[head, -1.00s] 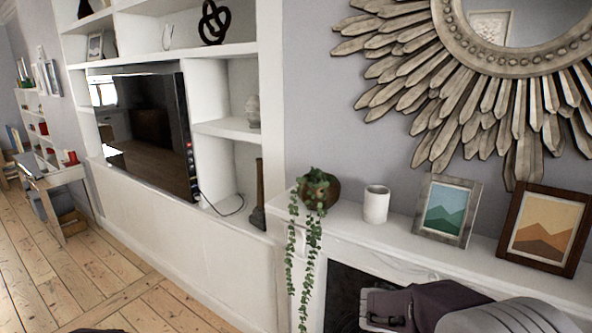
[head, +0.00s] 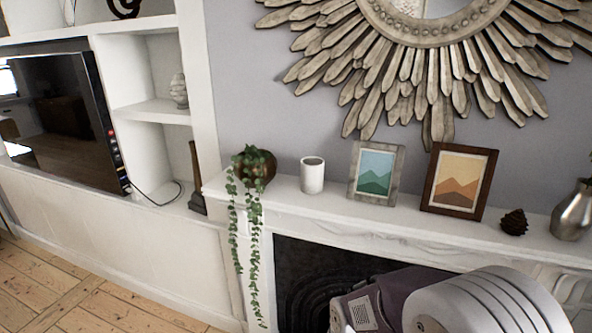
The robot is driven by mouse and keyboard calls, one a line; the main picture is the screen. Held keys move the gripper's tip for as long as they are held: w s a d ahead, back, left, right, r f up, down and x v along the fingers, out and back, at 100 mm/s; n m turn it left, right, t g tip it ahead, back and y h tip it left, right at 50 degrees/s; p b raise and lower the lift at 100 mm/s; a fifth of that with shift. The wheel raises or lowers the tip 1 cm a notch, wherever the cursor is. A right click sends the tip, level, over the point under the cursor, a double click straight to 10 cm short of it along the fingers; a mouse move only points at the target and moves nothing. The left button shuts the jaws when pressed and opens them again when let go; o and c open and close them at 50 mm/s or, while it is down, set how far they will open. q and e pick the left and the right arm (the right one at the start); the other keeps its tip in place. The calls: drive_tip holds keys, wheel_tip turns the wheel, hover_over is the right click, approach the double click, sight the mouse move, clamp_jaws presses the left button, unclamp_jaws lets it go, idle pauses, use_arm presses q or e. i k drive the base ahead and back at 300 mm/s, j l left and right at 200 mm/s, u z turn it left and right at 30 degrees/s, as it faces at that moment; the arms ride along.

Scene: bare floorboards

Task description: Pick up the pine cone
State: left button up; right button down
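A small dark brown pine cone (head: 514,222) stands on the white mantel shelf at the right of the head view. It sits between the brown picture frame and a silver vase, apart from both. Part of my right arm shows at the bottom right, below the mantel, but its fingertips are not visible. My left gripper is not in view.
The mantel (head: 330,206) also holds a trailing plant (head: 254,170), a white cup (head: 312,176), a grey frame (head: 376,174), a brown frame (head: 459,181) and a silver vase (head: 574,212). A sunburst mirror (head: 425,60) hangs above. Bare floorboards (head: 70,295) lie at lower left.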

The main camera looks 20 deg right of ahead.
sight(514, 223)
drive_tip(key=z, duration=2.05)
